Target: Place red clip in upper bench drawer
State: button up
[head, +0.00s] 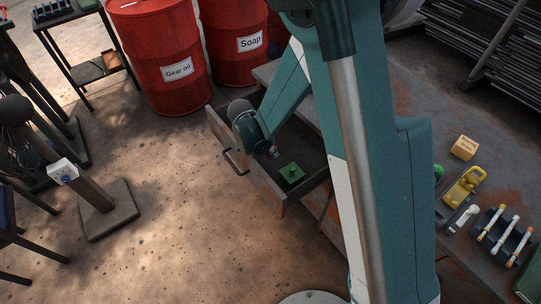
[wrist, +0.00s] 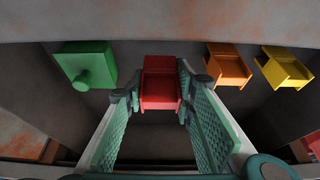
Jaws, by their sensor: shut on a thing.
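The red clip (wrist: 161,84) is between the two teal finger pads of my gripper (wrist: 158,97) in the wrist view, which is shut on it. The bench drawer (head: 234,158) is pulled open, and my gripper (head: 272,151) reaches down into its opening in the head view. The drawer floor lies below the clip; whether the clip touches it I cannot tell. In the head view my arm and gripper hide most of the clip.
A green block with a round knob (wrist: 88,68), an orange clip (wrist: 228,67) and a yellow clip (wrist: 284,69) lie in the drawer. The bench top (head: 460,255) holds several items. Red drums (head: 165,60) stand behind the drawer.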

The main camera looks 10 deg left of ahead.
aim_at(270, 155)
jog(key=shift+f+b, duration=0.5)
jog(key=shift+f, duration=1.35)
jog(key=shift+f, duration=0.15)
jog(key=o, duration=0.8)
jog(key=shift+r, duration=0.2)
jog(key=shift+p+v, duration=1.4)
jog(key=shift+v, duration=4.55)
jog(key=shift+d+r, duration=0.1)
